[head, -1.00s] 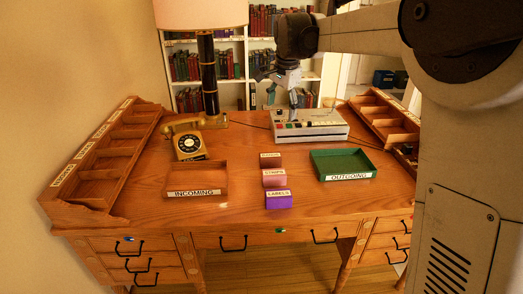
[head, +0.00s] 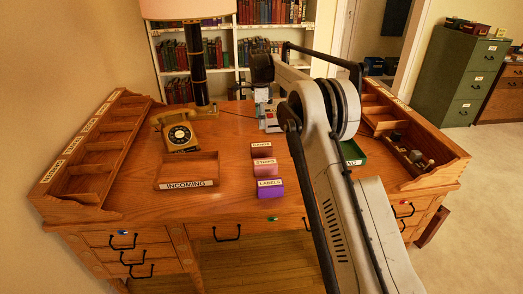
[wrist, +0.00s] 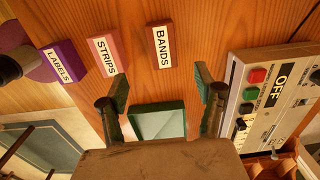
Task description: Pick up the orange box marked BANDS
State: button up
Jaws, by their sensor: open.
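The box marked BANDS (head: 262,149) looks reddish-brown and stands on the desk at the back of a row of three boxes. In the wrist view the BANDS box (wrist: 160,46) lies just beyond the fingertips, between their lines. My gripper (wrist: 161,80) is open and empty, with one finger on each side and clear of the box.
The pink STRIPS box (head: 264,167) and purple LABELS box (head: 270,188) stand in front of BANDS. A grey machine marked OFF (wrist: 270,95) is close to the right finger. A green tray (wrist: 158,107) shows below. The INCOMING tray (head: 187,171) and telephone (head: 181,137) are left.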

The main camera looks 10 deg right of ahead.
aim_at(261, 145)
notch_tip(261, 145, down, 9)
jog(key=shift+w+f, duration=0.1)
jog(key=shift+w+d+f, duration=0.1)
jog(key=shift+d+f, duration=0.05)
jog(key=shift+f, duration=1.15)
jog(key=shift+w+d+f, duration=0.1)
jog(key=shift+d+f, duration=0.05)
jog(key=shift+f, duration=1.1)
jog(key=c, duration=1.3)
jog(key=shift+r, duration=0.15)
